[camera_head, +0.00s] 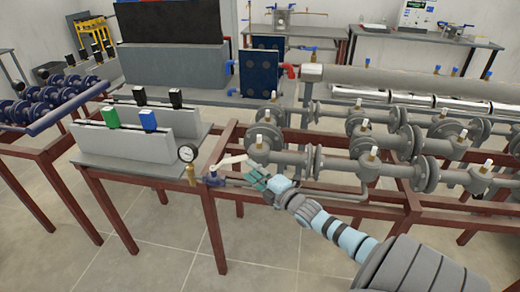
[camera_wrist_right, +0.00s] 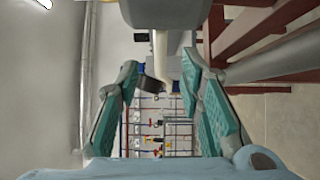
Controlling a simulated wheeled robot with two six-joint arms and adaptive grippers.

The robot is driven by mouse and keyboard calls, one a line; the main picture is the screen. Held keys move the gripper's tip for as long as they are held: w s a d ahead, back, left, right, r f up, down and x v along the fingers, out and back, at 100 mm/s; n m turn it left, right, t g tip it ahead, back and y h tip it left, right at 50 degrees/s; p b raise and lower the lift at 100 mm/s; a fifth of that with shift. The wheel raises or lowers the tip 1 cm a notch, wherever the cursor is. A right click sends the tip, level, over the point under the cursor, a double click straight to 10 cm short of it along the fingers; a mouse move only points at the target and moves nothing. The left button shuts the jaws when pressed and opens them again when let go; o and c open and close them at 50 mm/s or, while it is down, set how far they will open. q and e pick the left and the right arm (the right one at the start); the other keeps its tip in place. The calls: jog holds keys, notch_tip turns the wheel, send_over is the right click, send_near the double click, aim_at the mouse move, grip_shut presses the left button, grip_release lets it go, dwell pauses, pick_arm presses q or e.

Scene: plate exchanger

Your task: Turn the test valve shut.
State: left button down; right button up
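The test valve (camera_head: 213,179) has a blue body beside a brass fitting (camera_head: 191,175) and a round pressure gauge (camera_head: 186,154), at the end of a thin pipe. Its white lever (camera_head: 232,160) slants up to the right from the body. My right gripper (camera_head: 253,177) is just right of the valve, below the lever's outer end. In the right wrist view, its two teal-padded fingers (camera_wrist_right: 160,75) stand apart. A pale curved piece (camera_wrist_right: 161,62), possibly the lever, appears between the fingertips; contact is unclear. My left gripper is out of view.
A grey bench (camera_head: 130,165) with green, blue and black-handled valves stands left. Flanged pipes with brass-topped valves (camera_head: 372,155) run along a red frame to the right. Open tiled floor (camera_head: 150,245) lies in front.

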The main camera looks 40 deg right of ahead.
jog(key=shift+s, duration=1.8)
